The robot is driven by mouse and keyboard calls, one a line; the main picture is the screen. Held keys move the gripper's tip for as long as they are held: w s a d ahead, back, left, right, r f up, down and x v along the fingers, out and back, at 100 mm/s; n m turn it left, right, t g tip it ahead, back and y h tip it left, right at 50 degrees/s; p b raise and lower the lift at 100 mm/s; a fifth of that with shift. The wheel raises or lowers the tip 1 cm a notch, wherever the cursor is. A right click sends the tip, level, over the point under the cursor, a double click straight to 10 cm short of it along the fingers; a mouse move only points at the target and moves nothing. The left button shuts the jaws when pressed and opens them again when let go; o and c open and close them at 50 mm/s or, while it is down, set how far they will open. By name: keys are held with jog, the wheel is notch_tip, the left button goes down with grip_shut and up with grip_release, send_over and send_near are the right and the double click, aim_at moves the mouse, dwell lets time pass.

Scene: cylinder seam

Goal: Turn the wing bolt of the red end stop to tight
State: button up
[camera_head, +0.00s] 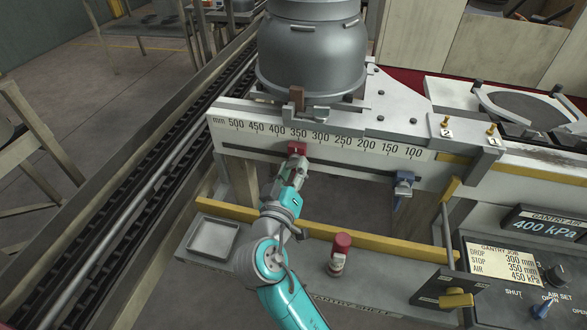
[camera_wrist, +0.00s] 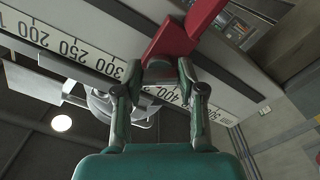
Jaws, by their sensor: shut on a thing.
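The red end stop (camera_head: 297,148) sits on the slotted rail under the mm scale, just below the 350 mark. In the wrist view the red end stop (camera_wrist: 172,42) is a bent red piece in front of the fingers. My gripper (camera_head: 296,162) is at the stop's lower front. In the wrist view my gripper (camera_wrist: 159,68) has its fingertips close together at the red part, shut on what appears to be the wing bolt. The bolt is mostly hidden by the fingers, so its angle cannot be told.
A blue stop (camera_head: 403,185) is farther right on the rail. A grey vessel (camera_head: 312,55) stands above the scale. A red-capped bottle (camera_head: 340,254) and an empty tray (camera_head: 212,238) are on the shelf below. A panel (camera_head: 502,272) reads STOP 350 mm; a display (camera_head: 545,225) reads 400 kPa.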

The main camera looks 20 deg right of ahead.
jog(key=m, duration=0.4)
jog(key=shift+f+m, duration=0.1)
jog(key=shift+m, duration=0.2)
jog(key=shift+a, duration=0.1)
dwell(0.4)
jog(key=o, duration=1.2)
jog(key=shift+c, duration=0.2)
jog(key=v, duration=1.2)
